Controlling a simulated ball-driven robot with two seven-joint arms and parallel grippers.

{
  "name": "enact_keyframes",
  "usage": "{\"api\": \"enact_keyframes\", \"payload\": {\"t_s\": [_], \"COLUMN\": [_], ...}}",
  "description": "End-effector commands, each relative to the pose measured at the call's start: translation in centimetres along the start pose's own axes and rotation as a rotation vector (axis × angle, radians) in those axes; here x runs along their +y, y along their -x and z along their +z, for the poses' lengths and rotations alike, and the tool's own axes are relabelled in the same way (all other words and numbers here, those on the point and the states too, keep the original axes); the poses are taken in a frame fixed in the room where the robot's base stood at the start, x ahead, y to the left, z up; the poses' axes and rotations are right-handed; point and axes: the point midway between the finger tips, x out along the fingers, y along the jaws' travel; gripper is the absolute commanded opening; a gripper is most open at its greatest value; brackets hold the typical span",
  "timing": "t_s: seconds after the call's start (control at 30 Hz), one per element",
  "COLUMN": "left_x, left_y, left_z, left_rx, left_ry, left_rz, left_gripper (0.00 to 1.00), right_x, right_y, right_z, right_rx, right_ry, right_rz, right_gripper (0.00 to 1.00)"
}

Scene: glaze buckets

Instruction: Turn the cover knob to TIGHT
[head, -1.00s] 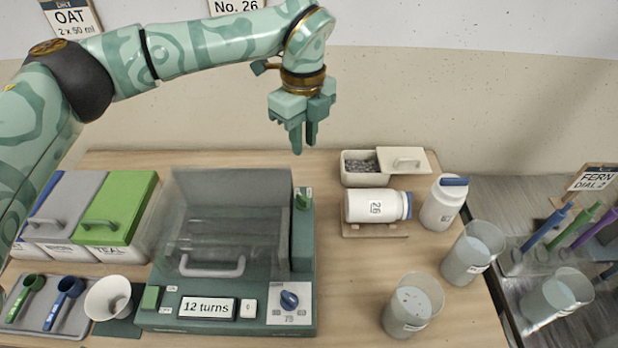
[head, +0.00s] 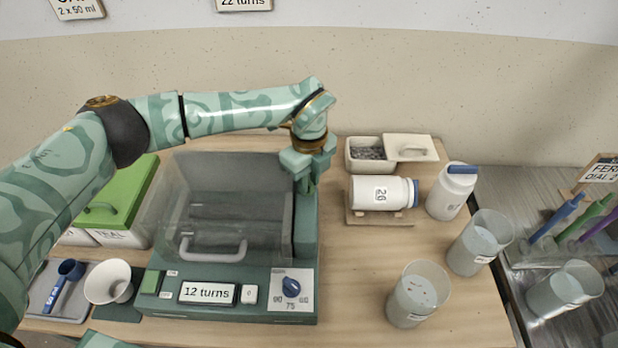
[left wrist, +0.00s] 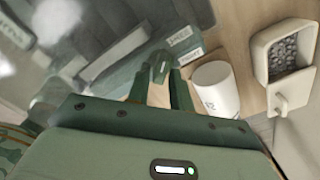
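The cover knob (left wrist: 160,68) is a small green bar on the right side of the green machine (head: 240,308). In the left wrist view two small labels (left wrist: 184,46) stand beside it, too blurred to read. My left gripper (head: 306,188) is over the knob, which it hides in the head view. In the left wrist view the gripper (left wrist: 162,80) points at the knob, with its fingers apart and the knob between or just beyond the tips; contact cannot be told. The clear cover (head: 215,215) with a grey handle sits on the machine. My right gripper is not in view.
The machine's front has a "12 turns" display (head: 207,293) and a blue dial (head: 291,287). A white jar marked 26 (head: 375,193) lies right of the gripper, before an open box (head: 367,168). Beakers (head: 418,295) stand at front right; a white bowl (head: 107,282) is at left.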

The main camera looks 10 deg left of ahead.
Motion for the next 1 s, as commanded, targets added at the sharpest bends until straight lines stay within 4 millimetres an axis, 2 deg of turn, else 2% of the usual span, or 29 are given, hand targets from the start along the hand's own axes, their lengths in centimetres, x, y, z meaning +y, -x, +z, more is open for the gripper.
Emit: {"api": "enact_keyframes", "payload": {"t_s": [0.17,0.23,0.27,0.67,1.0], "left_x": [0.0,0.0,0.0,0.0,0.1], "left_y": [0.0,0.0,0.0,0.2,0.4], "left_z": [0.0,0.0,0.0,0.0,0.0], "left_rx": [0.000,0.000,0.000,0.000,-0.001], "left_ry": [0.000,0.000,0.000,-0.050,-0.284], "left_rz": [0.000,0.000,0.000,-0.002,-0.001], "left_gripper": [0.22,0.02,0.00,0.00,0.00], "right_x": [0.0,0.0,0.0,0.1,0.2], "right_y": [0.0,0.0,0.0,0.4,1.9], "right_z": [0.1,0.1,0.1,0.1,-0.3], "right_rx": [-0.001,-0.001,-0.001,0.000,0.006], "right_ry": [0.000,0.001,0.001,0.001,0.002], "right_rz": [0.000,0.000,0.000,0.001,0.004], "right_gripper": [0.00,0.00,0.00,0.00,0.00]}}
